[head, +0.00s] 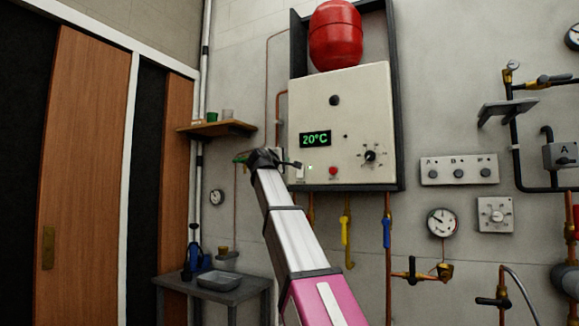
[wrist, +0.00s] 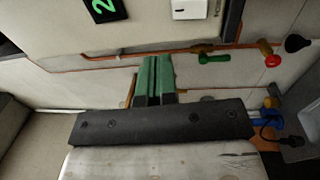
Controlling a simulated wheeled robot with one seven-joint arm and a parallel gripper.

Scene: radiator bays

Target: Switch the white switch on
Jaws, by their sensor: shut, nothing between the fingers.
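The white switch (wrist: 189,9) shows at the top of the wrist view, on the face of the pale control box, beside the green display. In the head view the white switch (head: 299,174) is partly hidden behind my gripper, low on the left of the box. Whether its rocker is on or off is too small to tell. My gripper (head: 240,160) is left of the box in the head view. Its green fingers (wrist: 153,75) are shut and empty, and in the wrist view they lie below the switch in the picture, apart from it.
The control box (head: 350,105) carries a 20°C display (head: 315,139), a red button (head: 333,171) and a dial (head: 370,155). Pipes with blue and yellow handles hang below the box.

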